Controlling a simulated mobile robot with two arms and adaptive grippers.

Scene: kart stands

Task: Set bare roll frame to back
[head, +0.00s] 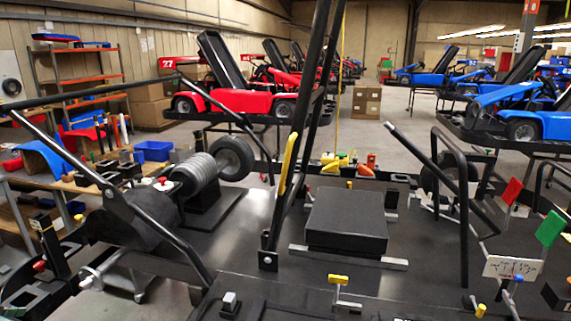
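Several black tube frames stand on the dark bench, and I cannot tell for certain which is the bare roll frame. One plain black hoop (95,90) on the left tilts toward the left, with one leg coming down to the bench. A tall frame (300,120) in the middle stands nearly upright, leans a little right and carries a yellow grip (289,165); its top is cut off. Neither of my grippers shows in the head view.
A black block (347,220) sits mid-bench. A grey ribbed cylinder and wheel (197,173) stand left of it. Red and green flags (550,229) and a white card (512,268) are at the right. Red (240,105) and blue (540,125) karts stand behind.

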